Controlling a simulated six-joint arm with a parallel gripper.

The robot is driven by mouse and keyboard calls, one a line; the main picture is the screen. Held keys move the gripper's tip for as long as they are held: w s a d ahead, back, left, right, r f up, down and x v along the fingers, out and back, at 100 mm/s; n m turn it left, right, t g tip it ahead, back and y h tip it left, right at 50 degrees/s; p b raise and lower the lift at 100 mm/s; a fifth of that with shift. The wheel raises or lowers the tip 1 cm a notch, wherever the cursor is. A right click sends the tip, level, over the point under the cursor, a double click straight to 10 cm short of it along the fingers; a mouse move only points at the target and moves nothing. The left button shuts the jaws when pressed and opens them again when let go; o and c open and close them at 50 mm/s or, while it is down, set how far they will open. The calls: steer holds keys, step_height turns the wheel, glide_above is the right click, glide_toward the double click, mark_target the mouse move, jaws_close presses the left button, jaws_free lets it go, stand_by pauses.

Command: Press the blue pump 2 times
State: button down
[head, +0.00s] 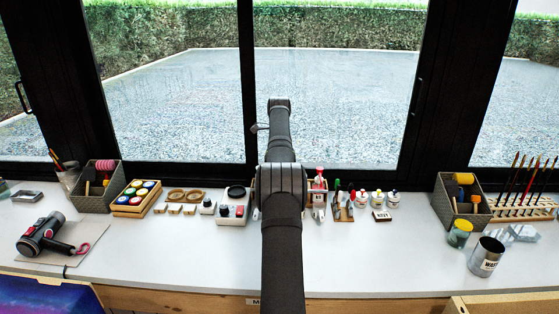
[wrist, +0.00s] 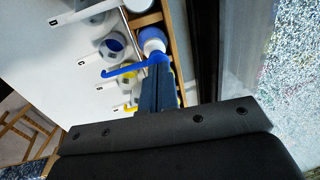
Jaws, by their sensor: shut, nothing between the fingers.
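In the wrist view the blue pump (wrist: 122,70) shows as a blue spout pointing left, beside a white bottle with a blue top (wrist: 152,40). My gripper (wrist: 158,68) is shut and empty, with its fingertips at the inner end of the blue spout. I cannot tell whether they touch it, and they hide part of the pump. A yellow spout (wrist: 131,108) shows beside the fingers. In the head view my arm covers the blue pump, and a red-topped bottle (head: 319,175) stands just right of the arm.
The pumps stand in a wooden rack (wrist: 184,50) close to the dark window frame (wrist: 205,50). Jars with blue (wrist: 112,46) and yellow contents stand in front of the spouts. Small bottles (head: 364,198) stand right of my arm.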

steer(key=shift+f, duration=1.05)
stand_by(0.4)
steer(key=shift+r, duration=1)
steer(key=shift+r, duration=1.55)
steer(key=shift+f, duration=1.8)
